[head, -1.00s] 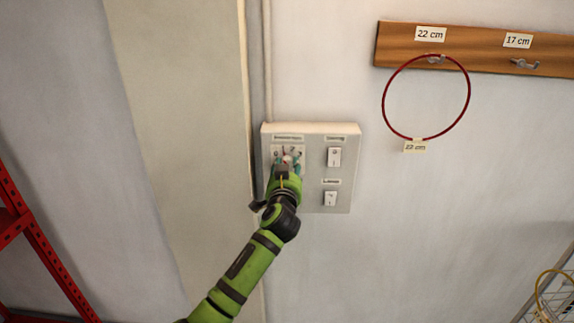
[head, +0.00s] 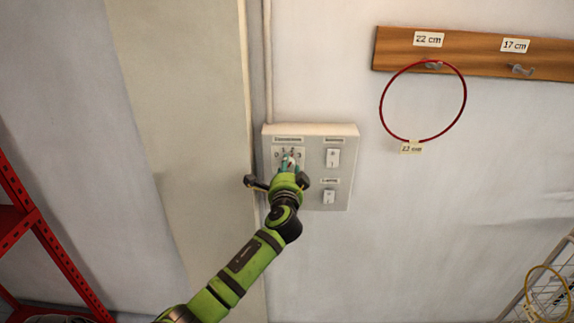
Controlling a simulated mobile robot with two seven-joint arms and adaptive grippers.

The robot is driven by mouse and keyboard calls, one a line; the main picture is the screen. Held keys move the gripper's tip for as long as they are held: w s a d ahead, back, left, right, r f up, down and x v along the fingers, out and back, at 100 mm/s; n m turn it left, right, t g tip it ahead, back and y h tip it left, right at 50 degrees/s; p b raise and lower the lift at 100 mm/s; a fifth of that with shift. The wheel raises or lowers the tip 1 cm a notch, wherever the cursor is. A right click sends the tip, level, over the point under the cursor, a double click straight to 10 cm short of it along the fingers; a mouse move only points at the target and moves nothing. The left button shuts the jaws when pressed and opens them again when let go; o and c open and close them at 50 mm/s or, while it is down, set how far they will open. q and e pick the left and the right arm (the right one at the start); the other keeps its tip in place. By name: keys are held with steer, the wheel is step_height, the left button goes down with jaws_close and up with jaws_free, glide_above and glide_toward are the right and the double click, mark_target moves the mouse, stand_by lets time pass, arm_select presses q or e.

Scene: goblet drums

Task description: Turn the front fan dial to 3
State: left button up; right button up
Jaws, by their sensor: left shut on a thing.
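The fan dial's plate (head: 302,154) is at the upper left of a light grey wall panel (head: 311,199) in the head view. Small marks show in an arc along its top, too small to read surely. My left gripper (head: 289,162) reaches up from below and is shut on the dial knob. The teal fingertips cover most of the knob, so I cannot tell which number it points to. My right gripper is out of view.
Two white rocker switches sit on the panel, one upper right (head: 333,158) and one lower right (head: 329,197). A red hoop (head: 464,100) hangs from a wooden hook rail (head: 471,57) at the right. Red shelving (head: 48,247) stands at the left.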

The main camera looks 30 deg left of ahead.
arm_select(q)
steer(key=shift+w+r+m+p, duration=0.15)
steer(key=shift+m+p, duration=0.5)
steer(key=shift+m, duration=0.8)
steer(key=shift+s+r+m+p, duration=0.15)
steer(key=shift+m+p, duration=0.5)
steer(key=shift+m, duration=0.8)
steer(key=shift+w+m, duration=0.1)
steer(key=shift+m, duration=0.2)
steer(key=o, duration=0.9)
steer(key=shift+o, duration=1.3)
steer(key=shift+d+f, duration=0.1)
steer(key=shift+f, duration=0.05)
steer(key=shift+w+f, duration=0.1)
steer(key=v, duration=1.2)
steer(key=shift+d, duration=0.15)
